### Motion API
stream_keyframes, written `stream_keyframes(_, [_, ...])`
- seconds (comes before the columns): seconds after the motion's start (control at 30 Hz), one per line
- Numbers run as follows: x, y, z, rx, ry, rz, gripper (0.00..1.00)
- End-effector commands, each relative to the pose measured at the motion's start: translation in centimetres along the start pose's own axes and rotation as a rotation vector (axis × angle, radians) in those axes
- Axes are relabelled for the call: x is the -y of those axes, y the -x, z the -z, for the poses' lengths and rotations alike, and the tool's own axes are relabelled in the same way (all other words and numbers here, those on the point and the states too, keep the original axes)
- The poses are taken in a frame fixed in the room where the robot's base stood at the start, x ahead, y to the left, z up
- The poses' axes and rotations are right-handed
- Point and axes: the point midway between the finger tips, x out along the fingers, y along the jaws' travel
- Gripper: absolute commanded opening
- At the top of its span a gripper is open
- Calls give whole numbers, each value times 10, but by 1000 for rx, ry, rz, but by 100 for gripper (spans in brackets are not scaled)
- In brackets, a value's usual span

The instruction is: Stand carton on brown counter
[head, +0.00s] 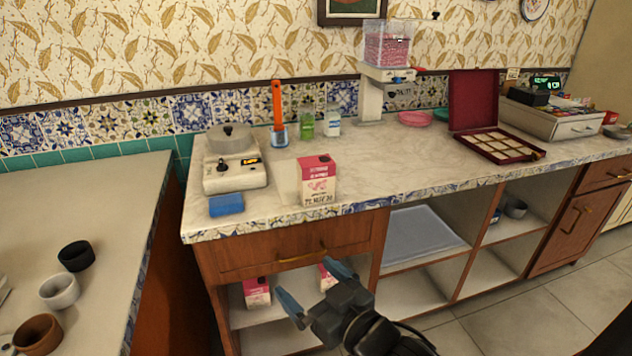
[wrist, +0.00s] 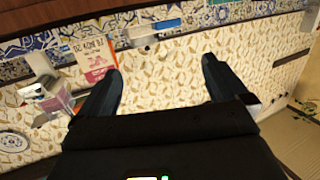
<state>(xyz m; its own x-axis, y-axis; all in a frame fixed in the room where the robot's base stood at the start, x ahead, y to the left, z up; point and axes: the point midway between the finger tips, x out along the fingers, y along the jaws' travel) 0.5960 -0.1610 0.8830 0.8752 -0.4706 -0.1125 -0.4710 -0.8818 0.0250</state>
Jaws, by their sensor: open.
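A pink-and-white carton (head: 317,180) stands upright near the front edge of the marble-topped counter (head: 420,165) with brown wooden fronts. It also shows, upside down, in the wrist view (wrist: 95,60). Two similar cartons are on the shelf below: one at the left (head: 257,292) and one (head: 327,275) partly hidden by my gripper. My gripper (head: 311,286) is open and empty, in front of the cabinet and lower than the countertop.
A white scale-like appliance (head: 235,178), a blue sponge (head: 226,205) and bottles (head: 306,124) are near the upright carton. A dispenser (head: 372,95) and an open red box (head: 497,146) stand farther right. Bowls (head: 60,291) sit on the left counter (head: 85,205). The marble right of the carton is clear.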

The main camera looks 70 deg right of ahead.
Motion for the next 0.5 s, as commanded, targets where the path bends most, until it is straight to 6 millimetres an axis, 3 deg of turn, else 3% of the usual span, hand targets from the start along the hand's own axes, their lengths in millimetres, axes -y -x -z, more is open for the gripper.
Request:
stream_keyframes(0.03, [-17,-23,8,-22,-6,-52,100])
stream_keyframes(0.2, [-76,-80,31,-63,-24,-206,100])
stream_keyframes(0.4, [-134,-117,57,-97,-40,-335,100])
stream_keyframes(0.5, [-148,-124,64,-106,-45,-365,100])
